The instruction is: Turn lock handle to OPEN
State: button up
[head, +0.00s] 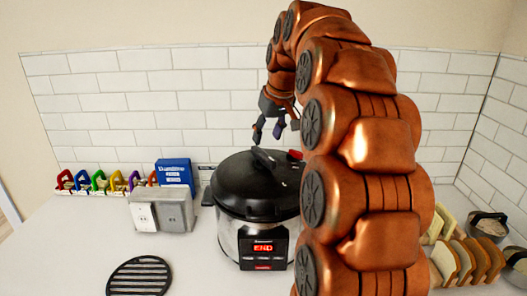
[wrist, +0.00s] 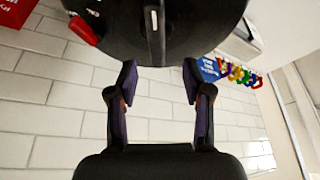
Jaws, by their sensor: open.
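A pressure cooker (head: 228,232) with a steel body and black lid (head: 237,178) stands on the counter, its display reading END. A black raised handle (head: 265,159) sits on the lid. A red tab (head: 296,154) shows at the lid's right rim, partly behind my arm. In the wrist view the black lid (wrist: 200,25) fills the top, with a pale-edged handle (wrist: 153,22) and the red tab (wrist: 85,30). Whether handle or tab is the lock cannot be told. My gripper (head: 268,131) is open and empty, just above the handle, apparently apart from it; both fingers show in the wrist view (wrist: 159,78).
A grey outlet box (head: 176,216), a blue box (head: 175,173) and coloured padlocks (head: 98,183) stand left of the cooker. A black round grate (head: 139,276) lies front left. Bread slices (head: 465,262) and a pot (head: 489,226) are at right. A tiled wall (head: 150,100) stands behind.

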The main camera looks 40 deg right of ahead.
aim_at(263, 152)
jog(key=shift+d+r, duration=0.1)
jog(key=shift+d, duration=0.15)
jog(key=shift+w, duration=0.1)
jog(key=shift+p+x, duration=1.55)
jog(key=shift+x, duration=2.3)
grip_shut()
